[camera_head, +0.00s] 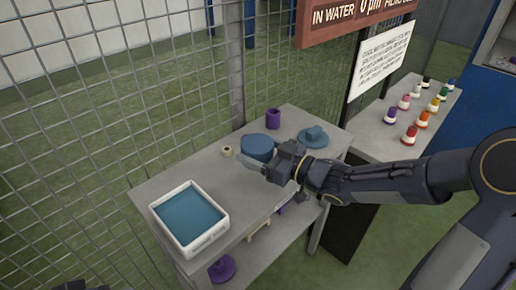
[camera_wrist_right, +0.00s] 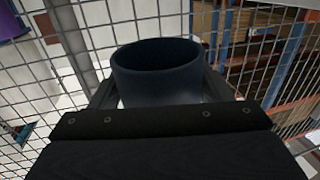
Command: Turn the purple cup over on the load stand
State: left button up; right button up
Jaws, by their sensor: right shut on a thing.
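The purple cup (camera_head: 273,118) stands on the grey bench near its back edge, apart from my right gripper. Whether its mouth faces up or down is too small to tell. A purple shape (camera_wrist_right: 12,24) at the upper left of the wrist view looks like part of it. My right gripper (camera_head: 264,163) is shut on a dark blue round vessel (camera_head: 257,146). In the wrist view this blue vessel (camera_wrist_right: 158,75) sits between the fingers, upright, with its open rim up. Its lower part is hidden by the gripper.
A blue dish with a block (camera_head: 313,136) is to the right on the bench (camera_head: 165,180). A small tape-like ring (camera_head: 227,151) lies left of the blue vessel. A white bin (camera_head: 188,236) stands at the front left. Several bottles stand on the right-hand table. Mesh fencing runs behind.

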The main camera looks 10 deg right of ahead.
aim_at(284, 192)
jog(key=shift+f+b, duration=2.3)
jog(key=shift+f, duration=0.9)
jog(key=shift+f+b, duration=0.4)
jog(key=shift+f, duration=0.1)
jog(key=o, duration=1.2)
jog(key=shift+o, duration=0.2)
jog(key=p+v, duration=0.1)
jog(key=v, duration=0.5)
jog(key=shift+s+d+r, duration=0.1)
jog(key=shift+s+d, duration=0.1)
jog(key=shift+d, duration=0.1)
jog(key=shift+s+d, duration=0.35)
jog(key=shift+s, duration=0.1)
